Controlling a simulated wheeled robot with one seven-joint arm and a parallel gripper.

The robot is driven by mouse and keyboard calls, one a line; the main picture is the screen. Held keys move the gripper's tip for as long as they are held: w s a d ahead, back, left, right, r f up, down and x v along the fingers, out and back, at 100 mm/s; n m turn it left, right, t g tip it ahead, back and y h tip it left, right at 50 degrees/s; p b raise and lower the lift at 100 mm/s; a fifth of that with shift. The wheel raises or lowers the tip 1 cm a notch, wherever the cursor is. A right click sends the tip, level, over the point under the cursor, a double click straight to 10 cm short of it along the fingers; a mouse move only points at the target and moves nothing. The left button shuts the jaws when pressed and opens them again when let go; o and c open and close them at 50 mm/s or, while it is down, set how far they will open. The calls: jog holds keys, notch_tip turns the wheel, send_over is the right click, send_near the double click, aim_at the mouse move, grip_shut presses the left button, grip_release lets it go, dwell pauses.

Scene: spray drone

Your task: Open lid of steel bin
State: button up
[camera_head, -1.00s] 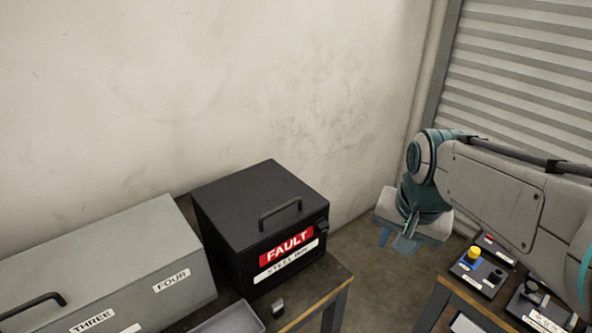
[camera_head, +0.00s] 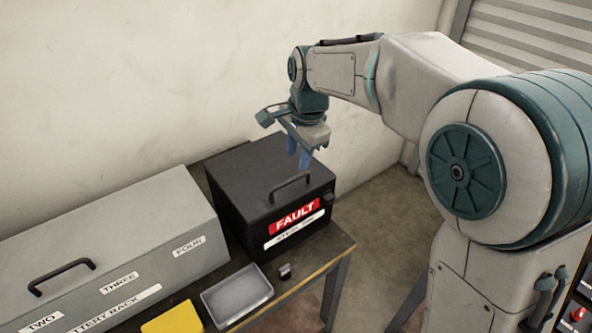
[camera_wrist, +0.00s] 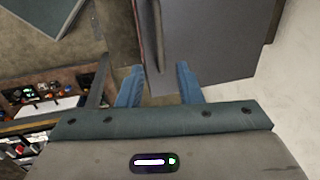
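The steel bin (camera_head: 237,192) is a black box with a red FAULT label and a white name strip on its front. Its lid is down, with a dark bar handle (camera_head: 290,187) on top. My gripper (camera_head: 299,160) points down above the lid, just behind the handle in the head view. Its blue fingers are apart and nothing is held between them. In the wrist view my gripper (camera_wrist: 158,84) shows its two fingers spread, with the dark lid (camera_wrist: 215,45) beyond them. The handle (camera_wrist: 150,35) runs toward the space between the fingertips; I cannot tell the exact gap.
A grey battery rack (camera_head: 110,250) with its own handle stands left of the bin. A grey tray (camera_head: 237,295), a small dark block (camera_head: 285,271) and a yellow object (camera_head: 172,321) lie in front. The wall (camera_head: 130,90) is close behind. The floor right of the table is open.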

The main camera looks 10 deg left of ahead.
aim_at(295, 178)
jog(key=f, duration=0.4)
jog(key=w+a+f, duration=0.1)
jog(key=f, duration=0.2)
jog(key=shift+p, duration=0.35)
grip_shut()
